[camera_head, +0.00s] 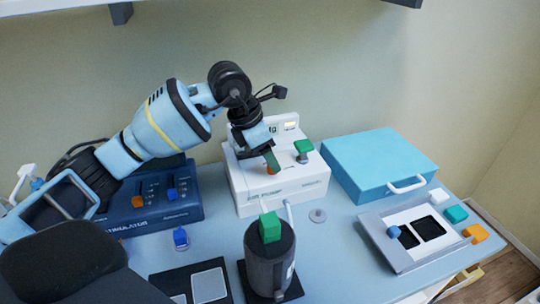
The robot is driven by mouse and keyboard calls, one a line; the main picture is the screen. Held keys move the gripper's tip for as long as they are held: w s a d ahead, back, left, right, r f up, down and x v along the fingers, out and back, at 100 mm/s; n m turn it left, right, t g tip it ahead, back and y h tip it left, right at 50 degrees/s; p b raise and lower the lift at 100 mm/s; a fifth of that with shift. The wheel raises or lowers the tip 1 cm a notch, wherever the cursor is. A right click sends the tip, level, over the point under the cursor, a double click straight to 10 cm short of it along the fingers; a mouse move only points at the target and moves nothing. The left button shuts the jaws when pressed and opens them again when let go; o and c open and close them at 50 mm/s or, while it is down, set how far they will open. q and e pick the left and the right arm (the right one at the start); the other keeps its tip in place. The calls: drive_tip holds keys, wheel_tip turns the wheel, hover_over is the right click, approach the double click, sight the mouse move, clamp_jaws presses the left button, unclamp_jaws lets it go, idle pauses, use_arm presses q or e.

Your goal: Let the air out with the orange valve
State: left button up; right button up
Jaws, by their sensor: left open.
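A white pressure unit (300,190) with a small display marked "g" in part stands in the middle of the table against the wall side. A small orange part (270,170), seemingly the orange valve, shows on its top, mostly hidden by my left gripper. A green knob (303,148) stands on the same top, to the right. My left gripper (270,157) is open, its fingers pointing down over the unit just at the orange part. I cannot tell whether they touch it. My right gripper is not in view.
A dark grey cylinder (268,265) with a green block on top stands in front, with a white hose near the unit. A dark blue stimulator box (180,214) is left, a turquoise case (375,160) right. A grey tray (400,258) with cut-outs lies front right.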

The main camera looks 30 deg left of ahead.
use_arm(q)
drive_tip(key=shift+w+d+f, duration=0.15)
drive_tip(key=shift+w+f, duration=0.05)
drive_tip(key=shift+f, duration=0.4)
drive_tip(key=c, duration=1)
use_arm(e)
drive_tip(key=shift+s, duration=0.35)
